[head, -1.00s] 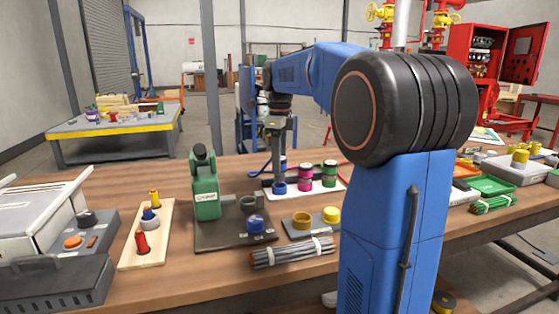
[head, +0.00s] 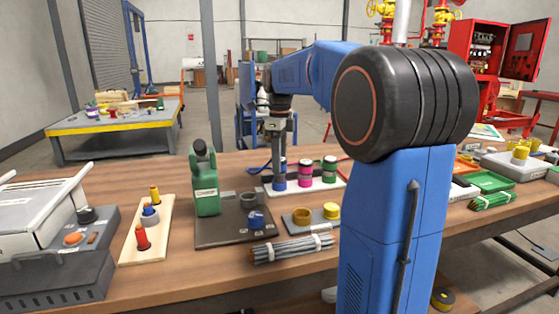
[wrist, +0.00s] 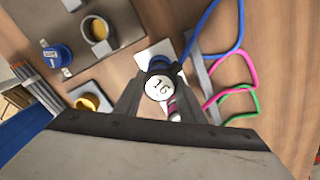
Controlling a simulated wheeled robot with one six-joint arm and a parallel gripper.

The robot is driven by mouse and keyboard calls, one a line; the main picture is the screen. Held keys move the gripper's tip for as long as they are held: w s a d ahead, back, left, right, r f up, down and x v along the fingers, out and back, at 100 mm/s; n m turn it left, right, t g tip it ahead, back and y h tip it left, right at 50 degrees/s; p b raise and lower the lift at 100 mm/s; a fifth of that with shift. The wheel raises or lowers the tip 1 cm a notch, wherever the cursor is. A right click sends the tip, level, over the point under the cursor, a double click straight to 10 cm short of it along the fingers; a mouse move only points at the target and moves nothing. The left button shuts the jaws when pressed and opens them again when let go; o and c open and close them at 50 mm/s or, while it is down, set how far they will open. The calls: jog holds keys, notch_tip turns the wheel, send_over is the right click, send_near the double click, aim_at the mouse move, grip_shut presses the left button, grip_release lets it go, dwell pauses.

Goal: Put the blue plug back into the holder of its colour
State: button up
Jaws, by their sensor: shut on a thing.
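My gripper (head: 279,150) points straight down at the left end of a white strip (head: 322,189). It is shut on the blue plug (wrist: 157,66), which has a white round end marked 16 and a blue cable. In the head view, a blue holder (head: 279,185) is directly below the fingers at the strip's left end. Whether the plug is in it or just above it, I cannot tell. Magenta (head: 305,172) and green (head: 329,168) plugs stand upright in line on the strip to the right. In the wrist view, the fingers hide much of the blue holder.
A dark board (head: 215,236) left of the strip carries a green device (head: 205,185), a grey cup and a blue labelled cylinder (head: 256,220). A yellow cup (head: 302,216) and a bundle of grey rods (head: 292,248) are in front. Blue, magenta and green cables lie behind.

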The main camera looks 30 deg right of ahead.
jog(key=shift+f, duration=0.85)
dwell(0.3)
jog(key=o, duration=1.4)
jog(key=shift+c, duration=0.2)
jog(key=shift+r, duration=0.1)
notch_tip(320, 180, up, 17)
jog(key=shift+r, duration=0.1)
